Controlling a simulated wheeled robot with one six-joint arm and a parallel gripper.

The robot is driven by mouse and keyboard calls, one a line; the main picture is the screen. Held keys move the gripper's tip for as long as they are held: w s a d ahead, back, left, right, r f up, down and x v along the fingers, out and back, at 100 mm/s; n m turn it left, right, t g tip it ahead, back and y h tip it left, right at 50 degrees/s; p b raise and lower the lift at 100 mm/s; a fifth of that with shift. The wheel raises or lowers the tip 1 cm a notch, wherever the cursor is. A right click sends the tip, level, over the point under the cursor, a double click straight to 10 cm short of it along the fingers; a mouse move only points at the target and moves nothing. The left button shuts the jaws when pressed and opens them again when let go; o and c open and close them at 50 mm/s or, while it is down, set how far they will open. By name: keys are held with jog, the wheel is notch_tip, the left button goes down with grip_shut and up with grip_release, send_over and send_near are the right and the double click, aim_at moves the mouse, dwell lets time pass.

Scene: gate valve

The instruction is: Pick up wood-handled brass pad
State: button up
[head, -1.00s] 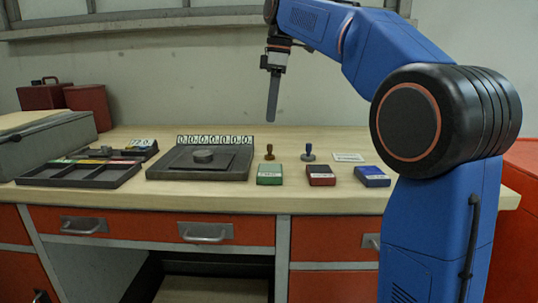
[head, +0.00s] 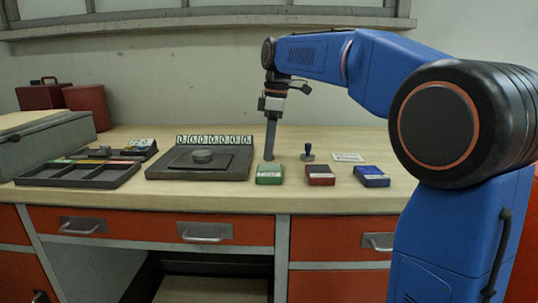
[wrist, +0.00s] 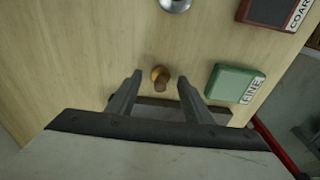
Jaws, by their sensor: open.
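The wood-handled brass pad (wrist: 160,78) stands on the wooden bench top, seen from above in the wrist view as a brown knob with a brass rim. In the head view it is hidden behind my gripper's fingers. My gripper (head: 269,156) points straight down, open and empty. In the wrist view its two fingers lie on the left and right of the pad, with space on both sides. How far the fingertips are above the bench is hard to tell.
A green box (head: 270,174) is close in front of the gripper. A red box (head: 320,175), a blue box (head: 371,176), a blue-handled stamp (head: 308,152) and a white card (head: 348,157) are to the right. A dark plate (head: 200,163) and divided tray (head: 88,174) are left.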

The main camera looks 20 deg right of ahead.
jog(key=shift+c, duration=0.3)
grip_shut()
notch_tip(320, 180, up, 10)
dwell(0.5)
